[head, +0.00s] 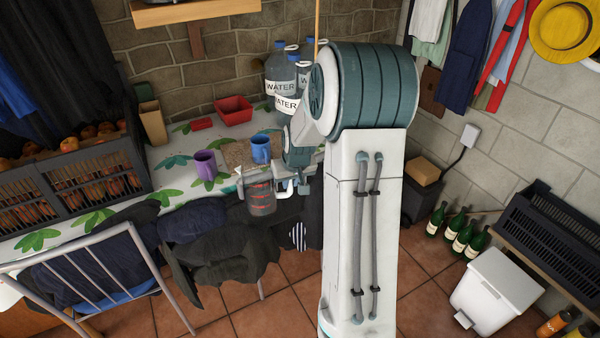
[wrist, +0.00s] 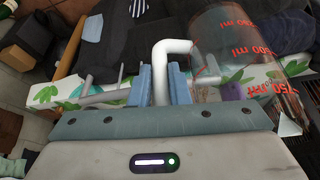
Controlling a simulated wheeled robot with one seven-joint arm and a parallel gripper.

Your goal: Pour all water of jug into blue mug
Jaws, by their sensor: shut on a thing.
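The jug (head: 261,198) is clear with red measuring marks and a white handle. My gripper (head: 286,186) is shut on the handle and holds the jug about upright, beside the table's near edge. In the wrist view, the fingers (wrist: 161,84) are on either side of the white handle (wrist: 160,58), and the jug body (wrist: 235,42) is to their right. The water level in the jug is hard to make out. The blue mug (head: 261,149) stands upright on a brown mat (head: 236,154) on the table, behind the jug. The mug's inside is not clear.
A purple mug (head: 205,165) stands left of the mat. A red bowl (head: 234,110) and water bottles (head: 281,75) are at the back. Crates of orange fruit (head: 95,186) are at the left. Dark clothes (head: 225,252) and a metal-framed chair (head: 88,262) are in front of the table.

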